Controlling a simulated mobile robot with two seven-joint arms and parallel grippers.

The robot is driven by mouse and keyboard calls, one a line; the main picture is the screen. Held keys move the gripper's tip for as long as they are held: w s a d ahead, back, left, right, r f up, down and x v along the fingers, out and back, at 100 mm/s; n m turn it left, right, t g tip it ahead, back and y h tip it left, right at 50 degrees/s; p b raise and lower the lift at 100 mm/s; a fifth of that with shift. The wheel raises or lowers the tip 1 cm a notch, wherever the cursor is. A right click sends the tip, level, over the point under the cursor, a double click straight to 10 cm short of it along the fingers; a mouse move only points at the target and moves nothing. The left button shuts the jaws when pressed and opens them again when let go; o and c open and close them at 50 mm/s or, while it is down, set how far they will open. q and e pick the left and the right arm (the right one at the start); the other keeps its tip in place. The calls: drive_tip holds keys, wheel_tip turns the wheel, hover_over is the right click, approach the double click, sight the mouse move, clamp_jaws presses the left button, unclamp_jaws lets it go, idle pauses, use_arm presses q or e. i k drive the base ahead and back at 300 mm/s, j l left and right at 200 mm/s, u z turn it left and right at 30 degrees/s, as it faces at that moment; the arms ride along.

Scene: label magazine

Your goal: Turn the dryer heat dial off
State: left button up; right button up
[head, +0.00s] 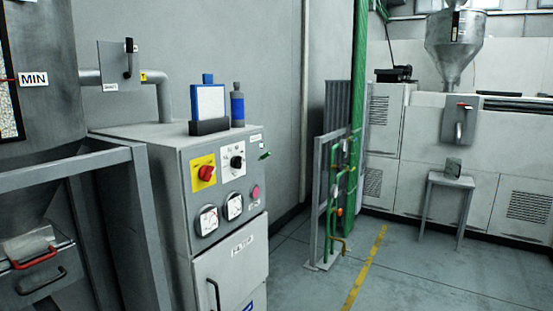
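A grey cabinet (188,149) stands left of centre in the head view. On its angled front is a black knob (237,161) on a white plate, which looks like the heat dial; its label and exact setting are too small to read. Left of it is a red rotary switch (206,173) on a yellow plate. Neither of my grippers is in view, and nothing covers the knob.
Below the knobs are two round gauges (208,220) and a pink button (255,192). A blue-framed panel (208,102) and a blue bottle (238,106) stand on top. A grey frame (135,215) is close at left. Floor (300,270) right of the cabinet is clear.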

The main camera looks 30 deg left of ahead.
sight(236, 161)
drive_tip(key=i+j+z, duration=0.2)
drive_tip(key=i+j, duration=0.45)
drive_tip(key=j, duration=0.25)
drive_tip(key=i+j+z, duration=0.1)
drive_tip(key=i+j, duration=0.05)
drive_tip(key=j, duration=0.1)
